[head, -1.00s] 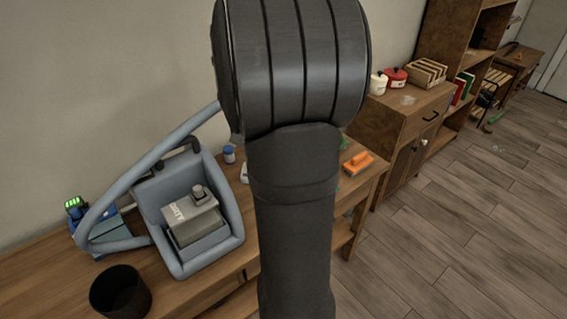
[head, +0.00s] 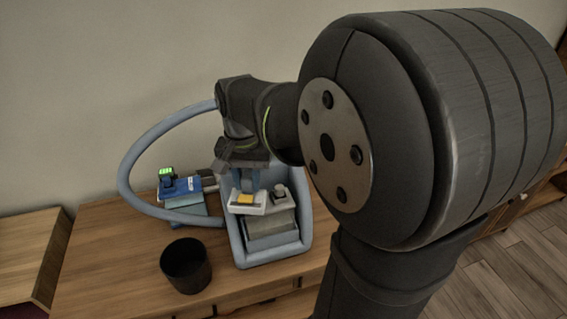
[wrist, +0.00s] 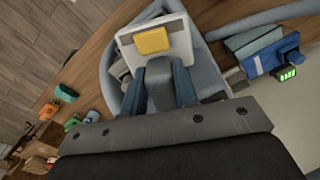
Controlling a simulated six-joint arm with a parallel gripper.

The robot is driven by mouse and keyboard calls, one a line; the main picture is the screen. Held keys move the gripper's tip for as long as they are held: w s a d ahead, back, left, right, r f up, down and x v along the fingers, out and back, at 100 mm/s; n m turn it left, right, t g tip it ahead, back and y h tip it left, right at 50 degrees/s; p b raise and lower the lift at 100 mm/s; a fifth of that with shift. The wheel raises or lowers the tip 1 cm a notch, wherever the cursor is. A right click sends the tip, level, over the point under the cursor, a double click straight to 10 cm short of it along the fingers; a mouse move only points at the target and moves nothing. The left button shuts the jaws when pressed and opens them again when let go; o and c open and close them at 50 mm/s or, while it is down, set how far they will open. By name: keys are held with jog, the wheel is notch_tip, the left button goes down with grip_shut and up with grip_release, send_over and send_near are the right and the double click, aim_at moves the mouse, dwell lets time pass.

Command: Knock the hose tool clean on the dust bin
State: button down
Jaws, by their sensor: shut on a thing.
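My gripper (head: 248,186) is shut on the hose tool (head: 247,206), which has a white head with a yellow patch. In the wrist view the tool's grey neck sits between my two blue fingers (wrist: 159,88), with the white head (wrist: 180,45) beyond them. In the head view the tool is in front of the blue-grey cleaning machine's tub (head: 305,225) and its grey tank. The dust bin (head: 186,268), a dark open cylinder, stands on the table to the tool's lower left, apart from it. Its inside looks dark.
The blue-grey hose (head: 124,165) loops left of the machine. A blue device with a green-lit display (head: 167,180) stands on the table (head: 110,255) inside the loop. The table left of the bin is clear. An orange brush (wrist: 48,111) shows in the wrist view.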

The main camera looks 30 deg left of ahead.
jog(key=s+a+f+n, duration=0.25)
jog(key=s+a, duration=0.25)
jog(key=s, duration=0.3)
jog(key=s+a+f+n, duration=0.2)
jog(key=s+a+f, duration=0.15)
jog(key=s, duration=0.35)
jog(key=shift+a+f, duration=0.15)
jog(key=shift+f, duration=1.3)
jog(key=shift+a+f, duration=0.1)
jog(key=shift+f, duration=1.3)
jog(key=shift+r, duration=0.1)
